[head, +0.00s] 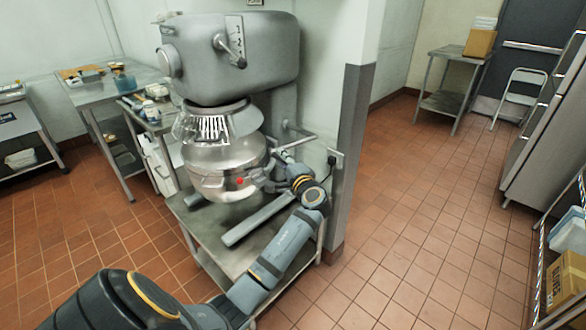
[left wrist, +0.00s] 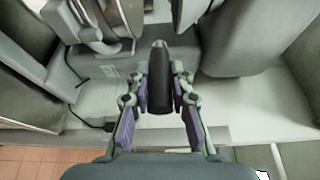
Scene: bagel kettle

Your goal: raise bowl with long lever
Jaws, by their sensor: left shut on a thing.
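A large grey mixer (head: 235,60) stands on a low metal table, with its steel bowl (head: 222,160) under the wire guard. A long lever (head: 300,142) sticks out from the mixer's column, beside the bowl. My left gripper (head: 284,166) is at the lever's end, right of the bowl. In the left wrist view its fingers are shut on the lever's black handle (left wrist: 160,80), which lies between the two finger pads. In the head view the handle is largely hidden by the gripper. My right gripper is not in view.
The mixer's metal table (head: 215,262) has bare room at its front. A wall corner (head: 350,150) with a socket stands close right of my left wrist. Work tables stand at the left. The tiled floor at the right is open.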

